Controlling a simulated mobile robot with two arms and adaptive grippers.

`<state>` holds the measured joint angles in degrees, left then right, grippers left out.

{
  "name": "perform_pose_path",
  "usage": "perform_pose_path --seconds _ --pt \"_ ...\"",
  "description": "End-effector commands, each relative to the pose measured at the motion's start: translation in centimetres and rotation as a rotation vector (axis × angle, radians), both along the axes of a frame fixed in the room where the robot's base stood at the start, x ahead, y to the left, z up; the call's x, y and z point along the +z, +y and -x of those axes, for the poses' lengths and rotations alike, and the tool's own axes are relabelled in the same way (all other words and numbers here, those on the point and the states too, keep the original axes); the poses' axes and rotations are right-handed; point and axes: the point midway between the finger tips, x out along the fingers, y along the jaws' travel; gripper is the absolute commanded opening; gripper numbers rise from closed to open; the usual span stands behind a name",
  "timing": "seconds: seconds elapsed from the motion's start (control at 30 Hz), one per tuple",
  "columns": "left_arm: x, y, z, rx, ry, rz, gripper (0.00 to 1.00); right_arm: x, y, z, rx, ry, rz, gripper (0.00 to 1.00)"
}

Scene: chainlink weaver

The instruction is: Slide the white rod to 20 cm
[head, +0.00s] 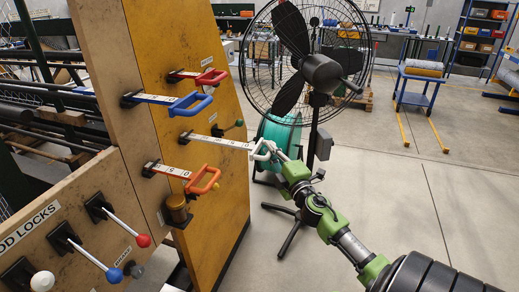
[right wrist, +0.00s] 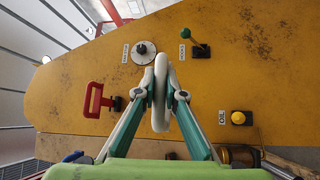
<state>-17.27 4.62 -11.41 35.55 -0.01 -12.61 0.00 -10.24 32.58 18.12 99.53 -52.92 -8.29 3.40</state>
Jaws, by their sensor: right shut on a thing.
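The white rod (head: 220,141) sticks out of the yellow panel, drawn out a long way, with small dark scale marks that are too small to read surely. Its white loop handle (right wrist: 161,75) is at its outer end. My right gripper (head: 272,151) is shut on this handle, and in the right wrist view its two fingers (right wrist: 160,97) press on the loop from both sides. The white-knobbed lever (head: 42,281) is at the lower left, on the board lettered "ROD LOCKS". My left gripper is not in view.
Red (head: 211,77), blue (head: 190,104) and orange (head: 203,180) rod handles stick out of the yellow panel (head: 215,235) near the white rod. Red-knobbed (head: 143,240) and blue-knobbed (head: 114,275) levers project below. A large black fan (head: 320,72) stands behind my right gripper.

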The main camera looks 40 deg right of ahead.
Motion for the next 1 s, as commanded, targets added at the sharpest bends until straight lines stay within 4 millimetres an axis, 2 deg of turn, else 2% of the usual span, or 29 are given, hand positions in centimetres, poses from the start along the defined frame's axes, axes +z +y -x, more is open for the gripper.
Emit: perform_pose_path --seconds 0.17,0.33,0.4,0.43,0.53,0.63,0.8,0.87,1.0 --pt "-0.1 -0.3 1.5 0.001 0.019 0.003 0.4 0.1 -0.1 0.2 0.0 -0.002 0.0 0.0" --pt "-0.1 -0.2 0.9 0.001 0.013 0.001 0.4 0.2 0.0 0.1 0.003 -0.004 0.001 0.0" --pt "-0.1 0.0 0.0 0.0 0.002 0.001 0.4 0.2 0.0 0.1 0.003 -0.004 0.002 0.23" --pt "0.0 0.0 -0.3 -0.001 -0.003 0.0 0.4 0.2 0.0 0.1 0.003 -0.004 0.002 0.28" --pt "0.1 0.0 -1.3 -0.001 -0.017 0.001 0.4 0.2 0.0 0.1 0.002 -0.004 0.002 0.28" --pt "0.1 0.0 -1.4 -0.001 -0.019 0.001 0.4 0.2 0.0 0.1 0.002 -0.004 0.002 0.28" --pt "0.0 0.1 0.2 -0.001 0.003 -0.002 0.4 0.2 0.1 0.4 0.003 -0.003 0.0 0.28" --pt "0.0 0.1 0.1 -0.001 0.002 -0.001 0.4 0.0 0.2 0.8 0.002 -0.003 -0.001 0.28" --pt "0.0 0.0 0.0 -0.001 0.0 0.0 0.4 -0.3 0.9 2.9 0.001 -0.002 -0.003 0.28"
